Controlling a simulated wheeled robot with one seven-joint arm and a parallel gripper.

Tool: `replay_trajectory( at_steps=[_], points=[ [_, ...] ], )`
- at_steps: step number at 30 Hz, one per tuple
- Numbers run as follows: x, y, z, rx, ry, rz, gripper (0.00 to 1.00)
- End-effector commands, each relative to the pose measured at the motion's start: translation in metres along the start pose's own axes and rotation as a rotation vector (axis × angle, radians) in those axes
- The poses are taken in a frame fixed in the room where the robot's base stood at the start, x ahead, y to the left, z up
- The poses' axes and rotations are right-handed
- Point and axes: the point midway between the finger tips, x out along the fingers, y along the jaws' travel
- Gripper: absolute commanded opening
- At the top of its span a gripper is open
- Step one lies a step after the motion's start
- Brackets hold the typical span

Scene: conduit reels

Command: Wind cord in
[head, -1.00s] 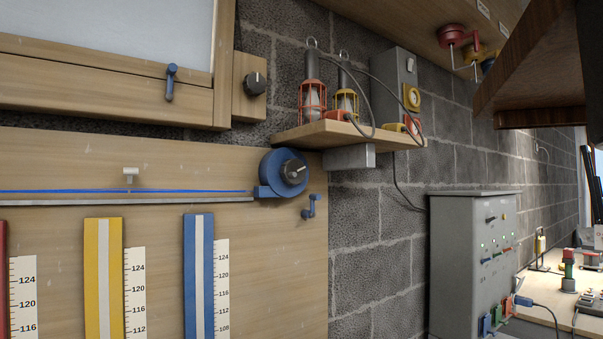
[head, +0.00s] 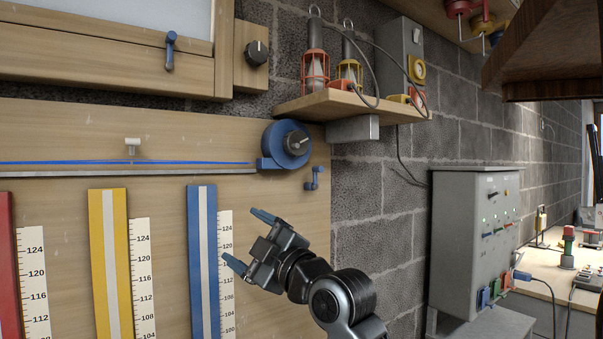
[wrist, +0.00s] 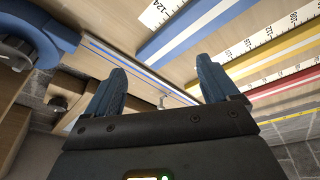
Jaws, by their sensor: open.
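A round blue reel (head: 287,144) with a dark centre knob is mounted on the wooden board at its upper right. A blue cord (head: 130,162) runs left from it along a pale rail (head: 125,171). A small blue crank handle (head: 314,179) is on the board just below and right of the reel. My gripper (head: 248,238) is open and empty, below and left of the reel, in front of the blue strip's scale. In the wrist view my gripper (wrist: 165,85) shows two spread blue fingers, with the reel (wrist: 30,35) at the upper left and the cord (wrist: 130,66) beyond the fingers.
Blue (head: 203,260), yellow (head: 110,265) and red (head: 8,275) strips with number scales stand on the board. A shelf (head: 345,104) with caged lamps juts out above right of the reel. A grey cabinet (head: 460,240) stands at the right.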

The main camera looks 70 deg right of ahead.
Motion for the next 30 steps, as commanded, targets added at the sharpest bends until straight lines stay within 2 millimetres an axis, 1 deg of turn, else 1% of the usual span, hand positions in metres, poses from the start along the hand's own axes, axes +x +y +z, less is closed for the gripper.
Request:
replay_trajectory(
  at_steps=[1,6,12,15,18,21,26,30],
  points=[
    [0.005,0.026,0.002,-0.082,0.001,0.012,0.88],
    [0.014,0.092,0.006,-0.374,-0.017,0.000,0.88],
    [0.010,0.162,0.010,-0.741,-0.074,-0.054,0.88],
    [0.004,0.190,0.013,-0.915,-0.115,-0.098,0.88],
    [-0.003,0.212,0.015,-1.057,-0.154,-0.144,0.88],
    [-0.009,0.226,0.017,-1.160,-0.182,-0.184,0.88],
    [-0.012,0.236,0.019,-1.239,-0.208,-0.220,0.88],
    [-0.002,0.237,0.022,-1.249,-0.210,-0.228,0.88]
  ],
)
